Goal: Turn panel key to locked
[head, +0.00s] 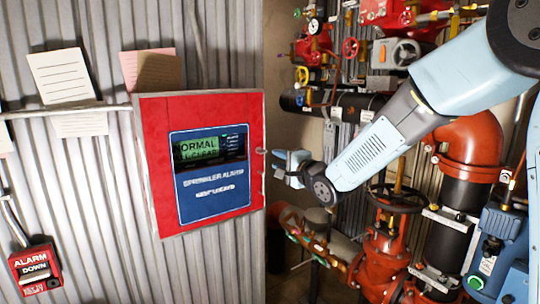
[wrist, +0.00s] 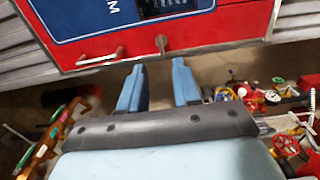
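The red alarm panel (head: 160,180) hangs on the corrugated wall in the head view, with a lit display reading NORMAL and lettering about a sprinkler alarm. A small metal piece that looks like the key (head: 261,151) sticks out of its right side. In the head view my gripper (head: 283,165) is right of the panel. The key's turn position is unclear.
A red alarm box (head: 36,270) is at the lower left of the wall. Red valves and pipes (head: 385,255) crowd the space behind and below my arm.

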